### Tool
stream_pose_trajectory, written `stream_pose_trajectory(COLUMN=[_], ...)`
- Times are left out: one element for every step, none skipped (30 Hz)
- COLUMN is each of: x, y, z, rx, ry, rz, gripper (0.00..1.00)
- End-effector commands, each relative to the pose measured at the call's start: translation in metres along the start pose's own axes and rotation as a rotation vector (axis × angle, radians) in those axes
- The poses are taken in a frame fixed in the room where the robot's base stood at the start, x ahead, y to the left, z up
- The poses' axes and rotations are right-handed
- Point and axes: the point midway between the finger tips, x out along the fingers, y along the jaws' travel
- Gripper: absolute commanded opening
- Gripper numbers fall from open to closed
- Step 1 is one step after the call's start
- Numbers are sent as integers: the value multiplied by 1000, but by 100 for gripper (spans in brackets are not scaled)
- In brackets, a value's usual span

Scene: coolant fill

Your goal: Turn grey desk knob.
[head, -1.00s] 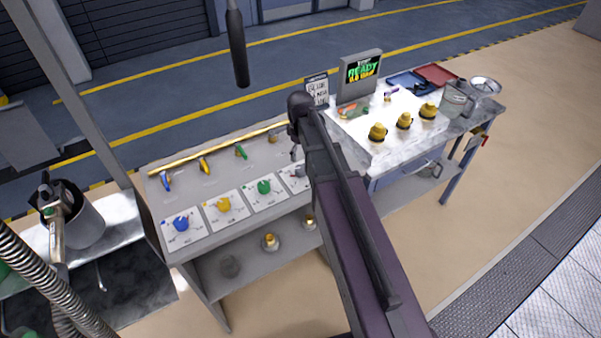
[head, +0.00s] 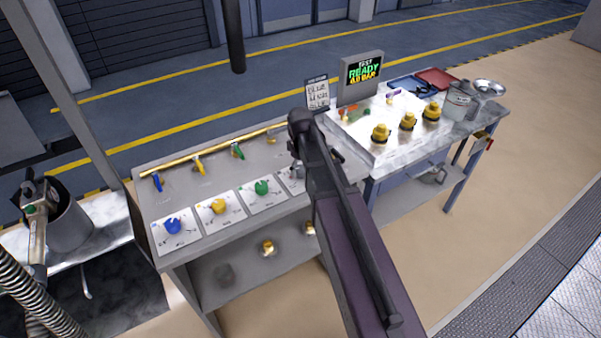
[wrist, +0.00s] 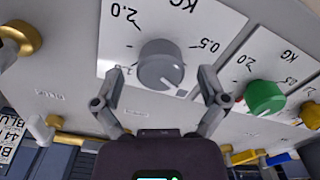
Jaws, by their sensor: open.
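The grey desk knob (wrist: 160,66) shows large in the wrist view, on a white card marked with KG and a scale from 0.5 to 2.0. A small white mark is at its lower right edge. My gripper (wrist: 160,76) is open, with one finger on each side of the knob. Gaps show between the fingers and the knob; whether either touches it I cannot tell. In the head view my arm covers most of the grey knob's card, and I cannot tell knob from fingers there.
A green knob (head: 262,187), a yellow knob (head: 219,206) and a blue knob (head: 173,227) sit on cards along the desk (head: 207,172). Small coloured levers stand behind them. A READY screen (head: 362,74) and yellow-and-black buttons (head: 408,121) are on the bench to the right.

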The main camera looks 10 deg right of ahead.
Motion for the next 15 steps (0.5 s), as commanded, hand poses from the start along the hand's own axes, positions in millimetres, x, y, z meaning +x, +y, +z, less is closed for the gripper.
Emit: stream_pose_trajectory(x=[4,4,5,6,6,6,6,6,6,6,6,6,6,6,6], y=[0,0,0,0,0,0,0,-1,-1,-1,-1,-1,-1,-1,-1], z=[0,0,0,0,0,0,0,-1,-1,-1,-1,-1,-1,-1,-1], rx=[0,0,0,0,0,0,-1,-1,-1,-1,-1,-1,-1,-1,-1], ry=[0,0,0,0,0,0,0,0,0,0,0,0,0,0,0], rz=[0,0,0,0,0,0,0,0,0,0,0,0,0,0,0], gripper=[93,93,93,93,93,93,93,93,93,93,93,93,93,93,93])
